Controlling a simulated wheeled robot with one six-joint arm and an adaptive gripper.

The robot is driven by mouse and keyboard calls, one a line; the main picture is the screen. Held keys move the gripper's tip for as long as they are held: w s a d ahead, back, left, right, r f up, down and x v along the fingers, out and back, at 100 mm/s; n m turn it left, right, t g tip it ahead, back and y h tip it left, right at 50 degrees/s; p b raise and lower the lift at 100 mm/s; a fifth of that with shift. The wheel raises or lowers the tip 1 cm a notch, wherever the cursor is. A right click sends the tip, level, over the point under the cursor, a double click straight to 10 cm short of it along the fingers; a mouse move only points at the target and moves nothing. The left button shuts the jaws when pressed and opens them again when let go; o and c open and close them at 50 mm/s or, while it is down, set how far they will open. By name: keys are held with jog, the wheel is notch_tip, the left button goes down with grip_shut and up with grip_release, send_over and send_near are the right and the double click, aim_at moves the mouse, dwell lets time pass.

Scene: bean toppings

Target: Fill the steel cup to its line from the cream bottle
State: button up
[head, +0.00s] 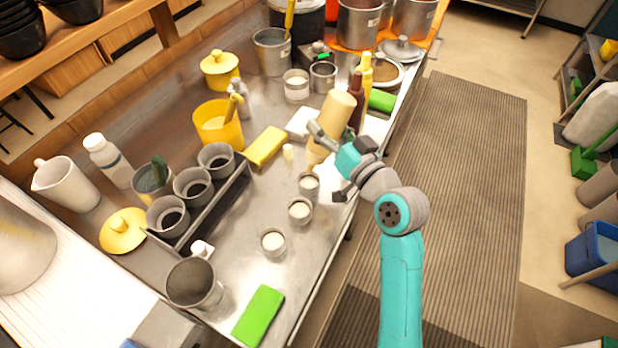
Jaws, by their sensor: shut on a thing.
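My gripper (322,138) is shut around the cream bottle (335,115) and holds it above the steel counter. The bottle is tipped over, with its wide base up and its narrow end down to the left. Just below that end is a small steel cup (308,186) with pale contents. Two similar small steel cups, one in the middle (300,211) and one nearer (272,243), stand in a row with it and also hold pale contents. I cannot make out a fill line in any cup, nor a stream from the bottle.
A dark rack (215,208) of grey cups stands to the left. A yellow block (265,147) and a yellow tub (218,125) lie beyond it. Brown and yellow bottles (364,75) stand close behind the held bottle. A green block (258,316) lies near the front edge.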

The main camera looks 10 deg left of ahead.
jog(key=shift+r, duration=1.25)
